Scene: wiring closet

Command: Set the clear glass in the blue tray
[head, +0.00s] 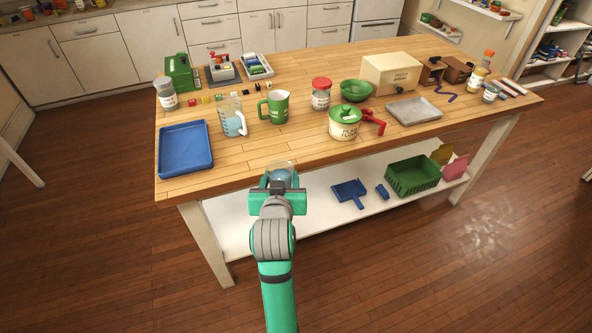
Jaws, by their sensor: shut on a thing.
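The blue tray (199,168) lies flat and empty on the table's near left corner. My gripper (279,186) is at the table's front edge, to the right of the tray and apart from it. It is shut on the clear glass (280,168), whose rim shows just beyond the gripper. The lower part of the glass is mostly hidden by my gripper and wrist. I cannot tell exactly how high the glass is above the tabletop.
On the wooden table (250,147), a clear measuring jug (231,116) and a green pitcher (278,106) stand behind the gripper. A green-lidded tin (345,123) stands to the right. The tabletop between tray and gripper is clear. A lower shelf (310,215) holds a green basket (412,177).

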